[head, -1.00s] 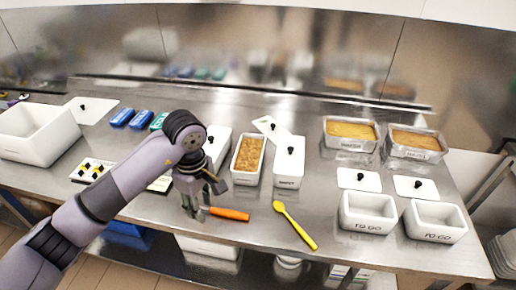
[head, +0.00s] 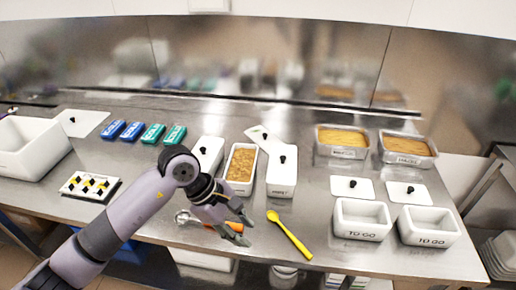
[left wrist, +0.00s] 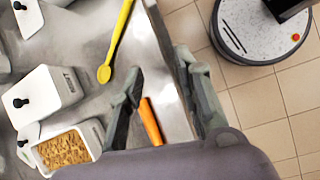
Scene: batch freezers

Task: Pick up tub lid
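A loose white tub lid (head: 259,133) with a black knob lies tilted behind an open white tub of tan food (head: 241,166). In the left wrist view the open tub (left wrist: 68,148) is at lower left, with the lid (left wrist: 27,134) beside it. A closed tub (head: 282,172) with its own knobbed lid stands right of the open tub; another closed tub (head: 207,153) stands left of it. My left gripper (head: 243,226) is open and empty above the front edge of the counter; its fingers (left wrist: 165,105) are spread in the wrist view. My right gripper is not in view.
A scoop with an orange handle (head: 237,227) lies under my left gripper. A yellow spoon (head: 289,235) lies to the right. Two TO GO tubs (head: 362,228) with lids behind them (head: 352,187) stand further right. Blue and green packs (head: 131,131) lie at back left.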

